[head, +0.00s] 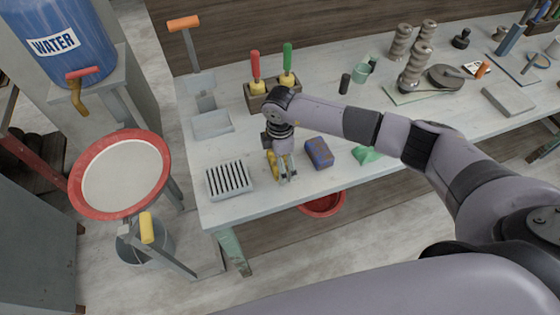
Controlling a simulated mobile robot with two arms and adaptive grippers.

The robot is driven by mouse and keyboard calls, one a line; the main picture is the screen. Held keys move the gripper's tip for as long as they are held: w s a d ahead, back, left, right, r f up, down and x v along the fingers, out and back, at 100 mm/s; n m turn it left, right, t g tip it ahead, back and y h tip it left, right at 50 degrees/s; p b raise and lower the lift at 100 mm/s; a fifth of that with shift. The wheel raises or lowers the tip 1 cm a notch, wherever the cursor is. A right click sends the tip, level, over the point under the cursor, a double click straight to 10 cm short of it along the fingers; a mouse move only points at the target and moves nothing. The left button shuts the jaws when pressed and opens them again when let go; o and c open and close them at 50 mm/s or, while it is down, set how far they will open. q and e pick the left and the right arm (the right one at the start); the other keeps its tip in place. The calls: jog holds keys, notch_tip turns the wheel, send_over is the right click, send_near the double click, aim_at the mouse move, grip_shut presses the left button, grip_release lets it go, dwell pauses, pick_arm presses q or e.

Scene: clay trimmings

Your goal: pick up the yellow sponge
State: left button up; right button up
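My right gripper (287,177) points down at the front part of the table. A yellow object (272,166), which looks like the sponge, shows just left of its fingers and is partly hidden by the gripper. I cannot tell whether the fingers touch it or are around it, nor how far apart they are. My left gripper is not in view.
A slotted grey rack (229,180) stands at left. Behind is a wooden holder (259,101) with red and green handled tools. The table's front edge (262,213) is near.

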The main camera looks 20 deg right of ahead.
jog(key=c, duration=0.9)
jog(key=shift+r, duration=0.2)
jog(key=shift+c, duration=0.2)
notch_tip(320, 180, up, 20)
jog(key=b, duration=0.4)
jog(key=shift+f+b, duration=0.15)
jog(key=shift+b, duration=0.15)
jog(key=o, duration=0.3)
jog(key=c, duration=0.4)
